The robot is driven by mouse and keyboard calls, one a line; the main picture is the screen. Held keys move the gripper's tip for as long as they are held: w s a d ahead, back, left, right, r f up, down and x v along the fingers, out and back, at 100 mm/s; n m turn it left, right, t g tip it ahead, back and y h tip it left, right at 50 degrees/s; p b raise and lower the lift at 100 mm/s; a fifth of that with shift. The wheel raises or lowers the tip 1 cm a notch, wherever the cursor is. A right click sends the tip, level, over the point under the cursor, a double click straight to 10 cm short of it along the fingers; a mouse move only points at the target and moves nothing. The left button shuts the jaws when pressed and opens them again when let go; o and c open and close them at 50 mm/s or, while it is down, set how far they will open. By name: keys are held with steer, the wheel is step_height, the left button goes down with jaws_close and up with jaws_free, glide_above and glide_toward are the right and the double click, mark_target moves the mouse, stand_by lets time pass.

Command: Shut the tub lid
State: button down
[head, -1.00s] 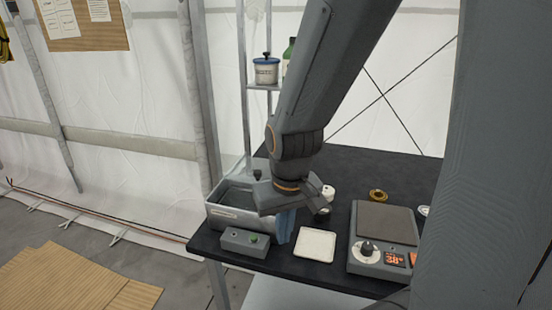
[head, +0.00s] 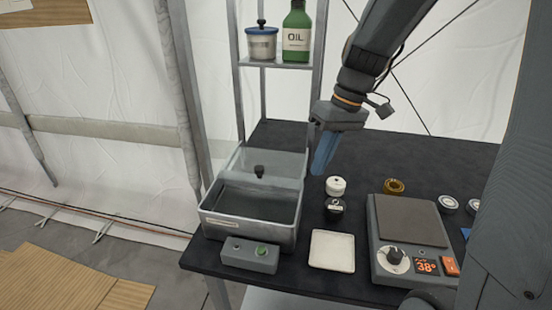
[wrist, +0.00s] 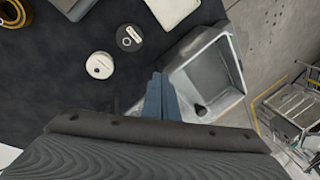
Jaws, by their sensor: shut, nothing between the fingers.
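The grey tub (head: 252,234) stands at the left end of the black table. Its inside is open to view. Its lid (head: 285,164) is raised at the back edge, with a dark knob (head: 259,171) on it. The tub also shows in the wrist view (wrist: 236,62), with the knob (wrist: 201,110) near its lower edge. My gripper (head: 319,172) is shut and empty, its blue fingers pointing down. It is in the air right of the lid, apart from it in the head view. In the wrist view the fingertips (wrist: 160,76) show beside the tub.
A white tray (head: 332,251), white jar (head: 335,186), dark jar (head: 334,207) and scale (head: 408,238) are to the right. A shelf (head: 276,65) behind holds a blue-lidded pot (head: 262,44) and an oil bottle (head: 297,32).

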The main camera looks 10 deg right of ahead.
steer(key=w+a+r+n+y+b, duration=0.1)
steer(key=w+a+r+n+y, duration=0.1)
steer(key=w+r+n+y, duration=0.4)
steer(key=h+p, duration=0.2)
steer(key=p, duration=0.1)
glide_toward(273, 171)
steer(key=w+a+f, duration=0.2)
steer(key=f, duration=0.1)
steer(key=shift+w+a, duration=0.15)
steer(key=shift+a, duration=0.15)
steer(key=shift+s+a+f+p, duration=0.15)
steer(key=shift+s+a+p, duration=0.3)
steer(key=shift+s+a, duration=0.3)
steer(key=shift+s+a+f+p, duration=0.15)
steer(key=shift+s+a+p, duration=0.25)
steer(key=shift+s+a, duration=0.35)
steer(key=shift+w+a, duration=0.1)
steer(key=shift+w, duration=0.05)
